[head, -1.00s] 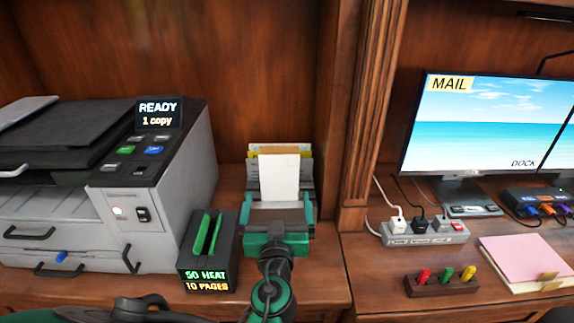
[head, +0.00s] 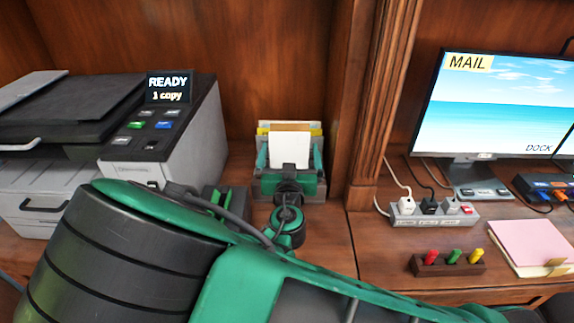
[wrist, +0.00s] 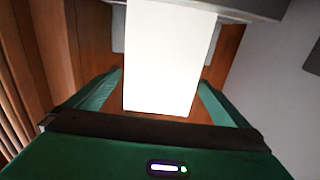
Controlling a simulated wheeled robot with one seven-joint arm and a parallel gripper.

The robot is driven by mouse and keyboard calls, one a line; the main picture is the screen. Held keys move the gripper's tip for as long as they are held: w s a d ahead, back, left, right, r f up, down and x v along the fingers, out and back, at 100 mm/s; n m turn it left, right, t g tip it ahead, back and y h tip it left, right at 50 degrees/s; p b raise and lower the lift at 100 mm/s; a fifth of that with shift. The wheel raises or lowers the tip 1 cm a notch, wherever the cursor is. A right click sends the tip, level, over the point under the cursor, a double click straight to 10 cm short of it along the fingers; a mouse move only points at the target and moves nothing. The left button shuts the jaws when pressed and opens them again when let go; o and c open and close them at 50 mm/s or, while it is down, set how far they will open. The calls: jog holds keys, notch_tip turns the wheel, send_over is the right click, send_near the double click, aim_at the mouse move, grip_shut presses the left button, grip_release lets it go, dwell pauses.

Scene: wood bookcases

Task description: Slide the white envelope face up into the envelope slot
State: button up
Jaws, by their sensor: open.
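The white envelope (head: 290,138) stands upright at the back of the desk, in front of other paper pieces in a grey holder (head: 319,145). It shows as a bright blank white sheet in the wrist view (wrist: 165,55). My gripper (head: 290,155) is open, with one green finger on each side of the envelope's width. In the wrist view the gripper (wrist: 160,90) has visible gaps between both fingers and the envelope. The envelope's lower part is hidden behind my gripper in the head view. I cannot tell which opening is the envelope slot.
A yellow paper (head: 314,130) stands behind the envelope. A printer (head: 190,130) stands at left. A dark block with green slots (head: 222,200) is partly hidden by my arm. A wooden pillar (head: 370,100) stands close at right. Beyond it are a power strip (head: 435,215) and a monitor (head: 500,110).

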jog(key=shift+w, duration=0.75)
jog(key=c, duration=1.2)
jog(key=shift+r, duration=0.1)
